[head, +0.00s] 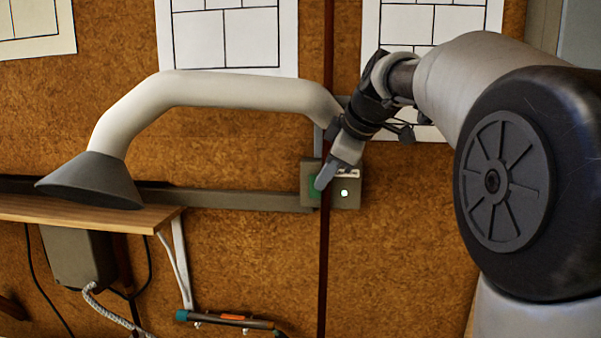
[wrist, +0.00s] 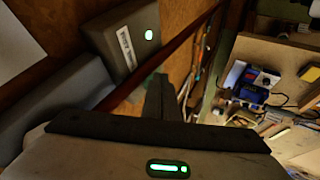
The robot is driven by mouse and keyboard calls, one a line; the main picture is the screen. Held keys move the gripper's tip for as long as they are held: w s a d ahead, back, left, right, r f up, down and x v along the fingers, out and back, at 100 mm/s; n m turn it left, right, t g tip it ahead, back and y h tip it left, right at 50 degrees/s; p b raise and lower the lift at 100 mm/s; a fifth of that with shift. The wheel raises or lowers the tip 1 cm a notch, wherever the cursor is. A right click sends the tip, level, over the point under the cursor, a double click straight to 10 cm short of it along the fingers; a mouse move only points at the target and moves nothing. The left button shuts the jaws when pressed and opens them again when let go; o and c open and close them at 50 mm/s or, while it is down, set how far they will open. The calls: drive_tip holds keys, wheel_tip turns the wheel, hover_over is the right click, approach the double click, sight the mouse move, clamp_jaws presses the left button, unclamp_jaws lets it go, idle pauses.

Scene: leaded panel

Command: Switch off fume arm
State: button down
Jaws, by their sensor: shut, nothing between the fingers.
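The fume arm (head: 235,92) is a pale bent tube with a dark grey cone hood at its left end, above a wooden shelf. Its grey switch box (head: 348,196) is on the brown wall at the tube's right end, with a green patch on its left part and a lit whitish-green lamp on its right. The box also shows in the wrist view (wrist: 122,38), with the lamp lit and a white label. My gripper (head: 322,183) is shut and empty, its tip in front of the green patch. I cannot tell whether it touches. The fingers hide part of the box.
A wooden shelf (head: 150,218) is below the hood. A tool with a teal end and orange band (head: 232,318) is lower down. Paper pattern sheets (head: 228,55) hang on the wall. In the wrist view, a cluttered bench with a blue item (wrist: 250,94) is at right.

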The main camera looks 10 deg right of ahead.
drive_tip(key=shift+w, duration=0.25)
drive_tip(key=shift+w+d+r, duration=0.2)
drive_tip(key=shift+w+r, duration=0.1)
drive_tip(key=shift+w, duration=0.05)
drive_tip(key=shift+r, duration=0.1)
drive_tip(key=shift+w+r+p, duration=0.2)
drive_tip(key=shift+r+p, duration=0.5)
drive_tip(key=shift+r, duration=0.05)
drive_tip(key=shift+s+a+f, duration=0.1)
